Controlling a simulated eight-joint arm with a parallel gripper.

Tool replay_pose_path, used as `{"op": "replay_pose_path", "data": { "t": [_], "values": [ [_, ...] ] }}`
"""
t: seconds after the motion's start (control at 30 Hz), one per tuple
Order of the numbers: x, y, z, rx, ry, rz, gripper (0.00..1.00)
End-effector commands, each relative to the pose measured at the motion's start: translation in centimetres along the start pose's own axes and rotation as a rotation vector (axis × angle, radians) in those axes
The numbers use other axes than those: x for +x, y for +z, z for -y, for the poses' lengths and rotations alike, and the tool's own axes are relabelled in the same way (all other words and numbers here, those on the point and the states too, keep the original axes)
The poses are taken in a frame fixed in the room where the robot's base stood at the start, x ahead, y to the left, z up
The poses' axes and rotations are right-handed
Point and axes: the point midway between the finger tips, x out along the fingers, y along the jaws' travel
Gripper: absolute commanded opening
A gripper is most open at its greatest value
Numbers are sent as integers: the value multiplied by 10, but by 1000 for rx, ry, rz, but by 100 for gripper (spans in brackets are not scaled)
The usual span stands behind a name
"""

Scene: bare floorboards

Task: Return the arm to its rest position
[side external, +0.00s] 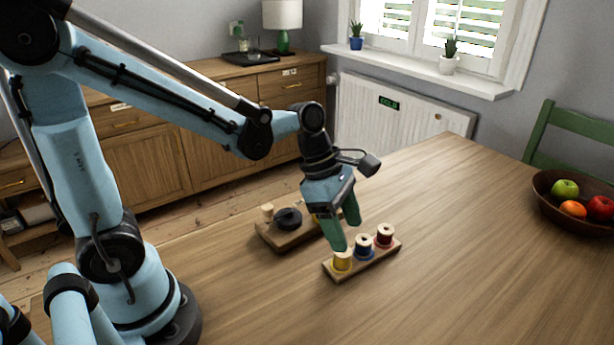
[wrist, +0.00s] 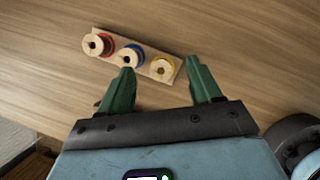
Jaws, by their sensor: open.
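My gripper (side external: 346,236) has green fingers and points down over the table near a small wooden rack (side external: 372,264). The rack holds a yellow spool (side external: 342,262), a blue spool (side external: 364,247) and a red spool (side external: 385,236) in a row. In the wrist view my gripper (wrist: 160,64) has its fingers spread apart with nothing held. There the yellow spool (wrist: 163,66) appears between the fingertips, and the blue spool (wrist: 131,56) is by the left fingertip. The side view does not clearly show the gap between the near finger and the yellow spool.
A second wooden board (side external: 290,240) with a dark round piece (side external: 288,219) sits behind my gripper, partly hidden. A fruit bowl (side external: 560,205) stands at the right, near a green chair (side external: 570,130). A sideboard (side external: 190,150) with a lamp (side external: 283,18) lies behind. The table's right half is mostly clear.

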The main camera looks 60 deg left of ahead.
Motion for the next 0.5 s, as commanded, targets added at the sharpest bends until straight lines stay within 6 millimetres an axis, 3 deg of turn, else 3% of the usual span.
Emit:
{"op": "replay_pose_path", "data": {
  "t": [0.13, 0.23, 0.5],
  "values": [
    [-3, -2, 0, 57, 16, -3, 64],
    [-10, -5, 1, 198, 52, -16, 64],
    [-37, -23, 4, 825, 188, -127, 64]
  ]
}}
